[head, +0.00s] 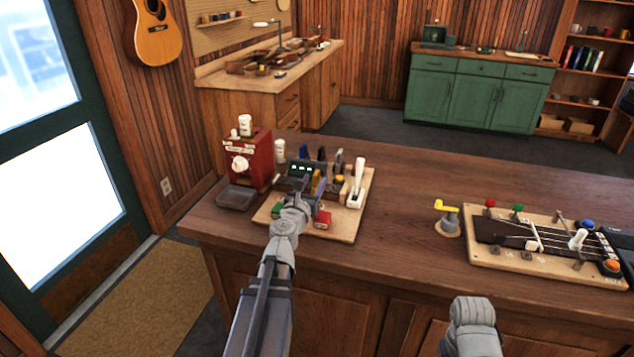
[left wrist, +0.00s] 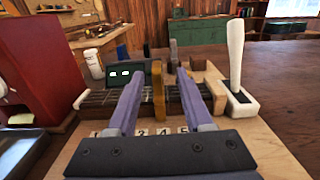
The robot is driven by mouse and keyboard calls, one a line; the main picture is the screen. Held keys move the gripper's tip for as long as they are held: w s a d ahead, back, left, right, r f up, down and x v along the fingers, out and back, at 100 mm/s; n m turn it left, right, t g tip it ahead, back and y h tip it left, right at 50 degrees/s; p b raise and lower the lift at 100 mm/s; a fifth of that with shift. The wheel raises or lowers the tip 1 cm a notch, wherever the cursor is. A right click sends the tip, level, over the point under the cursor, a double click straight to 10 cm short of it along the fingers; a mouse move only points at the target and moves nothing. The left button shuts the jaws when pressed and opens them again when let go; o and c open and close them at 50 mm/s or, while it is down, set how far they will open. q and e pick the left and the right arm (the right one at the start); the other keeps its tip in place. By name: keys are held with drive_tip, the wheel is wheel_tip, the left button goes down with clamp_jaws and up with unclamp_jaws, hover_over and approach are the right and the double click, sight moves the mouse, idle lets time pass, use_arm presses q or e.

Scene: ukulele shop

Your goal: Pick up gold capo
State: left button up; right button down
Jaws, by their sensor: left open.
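The gold capo (left wrist: 158,92) stands upright on a dark fretted neck piece on the wooden board, in the left wrist view. In the head view the capo (head: 317,182) is small and partly hidden by my left gripper (head: 303,190). My left gripper (left wrist: 159,80) is open, with one purple finger on each side of the capo. Gaps show between the capo and both fingers. Only a grey part of my right arm shows at the bottom of the head view; its gripper is not visible.
The board (head: 346,226) also holds dark capos, a small display (left wrist: 123,75) and a white-handled lever (left wrist: 236,60) at the right. A red machine (head: 252,158) stands close at the left. A second board (head: 497,258) with knobs is farther right.

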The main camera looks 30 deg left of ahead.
use_arm(q)
drive_tip(key=shift+x, duration=3.7)
drive_tip(key=shift+s+a+f, duration=0.1)
drive_tip(key=shift+a, duration=0.05)
drive_tip(key=shift+c, duration=0.3)
clamp_jaws()
